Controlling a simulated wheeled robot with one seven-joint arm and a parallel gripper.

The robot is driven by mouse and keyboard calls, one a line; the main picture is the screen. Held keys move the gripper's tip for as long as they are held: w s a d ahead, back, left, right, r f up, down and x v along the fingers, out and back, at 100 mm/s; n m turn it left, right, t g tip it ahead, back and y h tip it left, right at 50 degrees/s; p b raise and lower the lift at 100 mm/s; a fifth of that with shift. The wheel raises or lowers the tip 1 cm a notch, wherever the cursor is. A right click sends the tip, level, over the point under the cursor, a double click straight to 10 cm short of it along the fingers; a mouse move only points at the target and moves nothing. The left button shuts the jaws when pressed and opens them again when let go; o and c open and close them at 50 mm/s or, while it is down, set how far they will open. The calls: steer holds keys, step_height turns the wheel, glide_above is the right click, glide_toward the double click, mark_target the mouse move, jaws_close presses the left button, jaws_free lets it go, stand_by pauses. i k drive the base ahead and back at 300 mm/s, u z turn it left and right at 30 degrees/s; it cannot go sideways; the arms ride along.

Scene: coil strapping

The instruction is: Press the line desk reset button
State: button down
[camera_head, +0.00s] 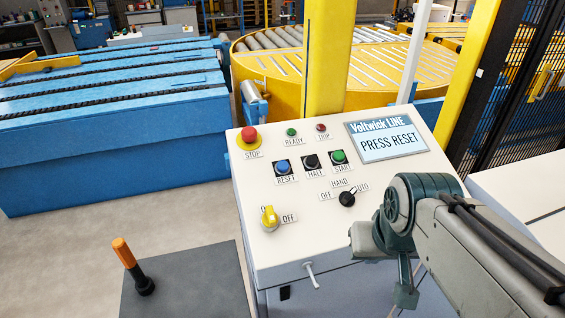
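The line desk (247,200) has a pale sloping panel, in the middle of the head view. Its blue reset button (282,167) sits in a dark square above a RESET label, left of a black HALT button (311,161) and a green START button (339,157). The desk's screen (387,139) reads "PRESS RESET". My arm reaches in from the lower right, over the desk's front right corner. The part I take for my gripper (405,296) hangs low by the desk's front edge, apart from the reset button. Its fingers are not clear. Nothing covers the reset button.
The panel also has a red STOP mushroom (249,134), READY (291,132) and TRIP (321,127) lamps, a yellow switch (270,218) and a black selector (347,198). Blue conveyor (110,130) and yellow roller turntable (270,75) stand behind. Black mesh fence (520,95) is at right.

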mark_target(284, 166)
steer(key=z, duration=1.9)
steer(key=k, duration=0.95)
steer(key=u, duration=0.85)
steer(key=i, duration=0.55)
